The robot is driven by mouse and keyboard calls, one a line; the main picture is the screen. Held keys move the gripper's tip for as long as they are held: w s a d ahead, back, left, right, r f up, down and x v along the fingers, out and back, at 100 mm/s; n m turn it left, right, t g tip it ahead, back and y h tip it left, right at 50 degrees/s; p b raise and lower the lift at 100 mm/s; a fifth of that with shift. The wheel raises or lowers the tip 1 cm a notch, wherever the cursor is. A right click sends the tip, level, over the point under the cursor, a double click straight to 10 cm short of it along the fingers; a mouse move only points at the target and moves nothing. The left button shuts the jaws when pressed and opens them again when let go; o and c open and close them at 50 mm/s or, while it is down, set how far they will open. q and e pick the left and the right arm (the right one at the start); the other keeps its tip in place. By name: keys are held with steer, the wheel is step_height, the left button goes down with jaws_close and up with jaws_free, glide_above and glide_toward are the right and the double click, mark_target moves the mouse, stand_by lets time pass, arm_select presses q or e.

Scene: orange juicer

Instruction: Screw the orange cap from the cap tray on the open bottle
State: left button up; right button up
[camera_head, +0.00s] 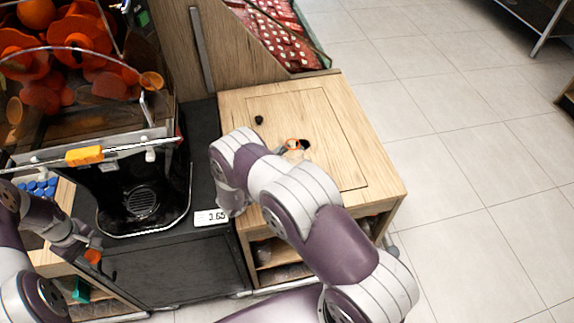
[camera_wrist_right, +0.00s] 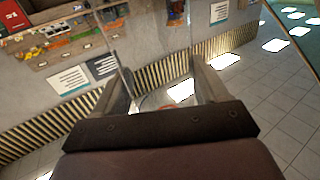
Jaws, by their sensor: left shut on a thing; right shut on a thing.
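My left gripper (camera_head: 91,246) is at the lower left of the head view, with a small orange cap (camera_head: 93,257) at its fingertips. My right gripper (camera_wrist_right: 160,90) shows in the right wrist view with its fingers on either side of a clear bottle (camera_wrist_right: 150,50). In the head view my right arm hides most of that gripper. The bottle's upper part seems to show just past the arm, above the wooden cabinet top, with an orange-red ring (camera_head: 292,142). The left gripper and cap are well left of the bottle. Blue caps (camera_head: 40,187) sit at the far left.
The orange juicer (camera_head: 140,200) stands between my grippers, with oranges above. Open tiled floor (camera_head: 470,180) lies to the right.

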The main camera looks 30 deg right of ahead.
mark_target(289, 152)
arm_select(q)
steer(key=shift+a, duration=0.1)
arm_select(e)
steer(key=shift+a, duration=0.1)
steer(key=shift+r, duration=0.5)
arm_select(q)
steer(key=shift+f, duration=0.1)
arm_select(e)
steer(key=r, duration=0.2)
steer(key=s+r, duration=0.1)
steer(key=shift+a+r, duration=0.15)
steer(key=shift+r, duration=0.2)
steer(key=s+a+r, duration=0.2)
steer(key=s+r, duration=0.4)
steer(key=s, duration=0.4)
steer(key=shift+s+a+r, duration=0.15)
steer(key=shift+a, duration=0.15)
steer(key=o, duration=0.5)
steer(key=c, duration=0.9)
steer(key=shift+c, duration=0.2)
